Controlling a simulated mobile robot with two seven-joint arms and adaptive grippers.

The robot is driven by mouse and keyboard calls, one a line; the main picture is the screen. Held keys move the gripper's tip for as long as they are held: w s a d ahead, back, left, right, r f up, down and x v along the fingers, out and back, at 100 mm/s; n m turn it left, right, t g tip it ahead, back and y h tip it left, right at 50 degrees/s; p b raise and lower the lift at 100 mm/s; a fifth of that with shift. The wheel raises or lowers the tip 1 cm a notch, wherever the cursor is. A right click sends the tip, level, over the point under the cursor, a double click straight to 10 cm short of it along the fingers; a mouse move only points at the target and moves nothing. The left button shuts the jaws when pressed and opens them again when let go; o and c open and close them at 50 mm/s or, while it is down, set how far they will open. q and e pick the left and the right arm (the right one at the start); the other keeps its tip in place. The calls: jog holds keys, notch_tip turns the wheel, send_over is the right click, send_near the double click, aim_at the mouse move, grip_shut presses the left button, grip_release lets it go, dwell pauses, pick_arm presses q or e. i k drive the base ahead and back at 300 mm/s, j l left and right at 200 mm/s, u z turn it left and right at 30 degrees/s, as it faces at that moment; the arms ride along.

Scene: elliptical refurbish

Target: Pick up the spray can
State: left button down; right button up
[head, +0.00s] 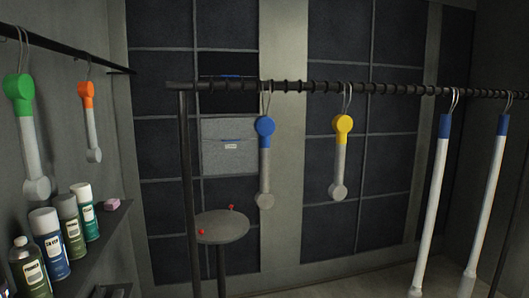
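Several cans and bottles stand upright in a row on a dark shelf at the left. Farther back are an olive can (73,236) and a teal can with a white top (89,219). The frame does not show which one is the spray can. Neither of my grippers is in view, and nothing is seen touching the cans.
A small pink block (112,204) lies on the shelf (112,226). Green (19,90) and orange-topped (88,96) pieces hang above. A black rail (385,88) with hanging parts crosses the room. A round table (221,229) with small red items stands near the middle.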

aim_at(28, 266)
jog(key=u, duration=1.45)
